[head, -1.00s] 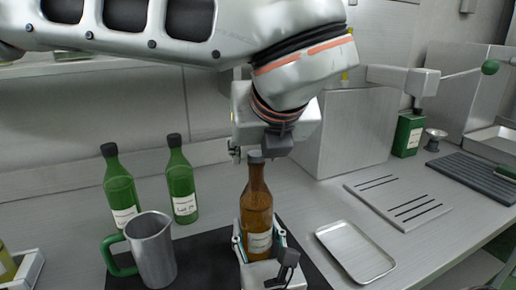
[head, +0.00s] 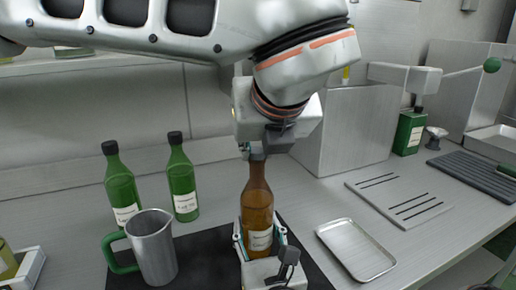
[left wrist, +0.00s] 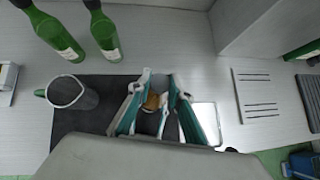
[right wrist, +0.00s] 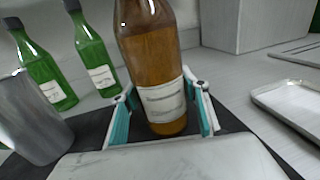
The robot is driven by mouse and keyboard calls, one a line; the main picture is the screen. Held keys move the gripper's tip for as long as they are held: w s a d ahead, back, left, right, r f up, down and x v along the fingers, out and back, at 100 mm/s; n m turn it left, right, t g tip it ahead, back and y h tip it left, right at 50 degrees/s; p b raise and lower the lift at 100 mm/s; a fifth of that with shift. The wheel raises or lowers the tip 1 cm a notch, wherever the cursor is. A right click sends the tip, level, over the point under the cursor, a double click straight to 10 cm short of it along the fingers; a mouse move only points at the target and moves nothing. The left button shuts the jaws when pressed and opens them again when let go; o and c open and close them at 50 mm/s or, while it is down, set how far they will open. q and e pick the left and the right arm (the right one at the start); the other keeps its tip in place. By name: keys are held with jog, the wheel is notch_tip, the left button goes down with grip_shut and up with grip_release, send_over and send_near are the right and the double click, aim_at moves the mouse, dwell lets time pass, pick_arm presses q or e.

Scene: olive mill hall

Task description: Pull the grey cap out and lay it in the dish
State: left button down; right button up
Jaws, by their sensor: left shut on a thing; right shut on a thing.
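An amber bottle (head: 258,210) with a white label stands upright on a dark mat. My right gripper (head: 262,243) is shut around its lower body, and the fingers also show in the right wrist view (right wrist: 163,112). The grey cap (head: 257,156) sits at the bottle's top, mostly hidden by my left gripper (head: 258,150), which comes from above and is shut on it. The shallow metal dish (head: 355,250) lies empty to the right of the bottle.
Two green bottles (head: 182,180) and a metal jug (head: 152,248) with a green handle stand left of the amber bottle. A slotted plate (head: 402,199) and a large grey box (head: 345,130) are at the right and behind. The counter around the dish is clear.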

aim_at(258, 152)
pick_arm(q)
jog(key=shift+r, duration=1.1)
jog(key=shift+r, duration=2)
pick_arm(e)
jog(key=o, duration=1.7)
jog(key=shift+c, duration=0.2)
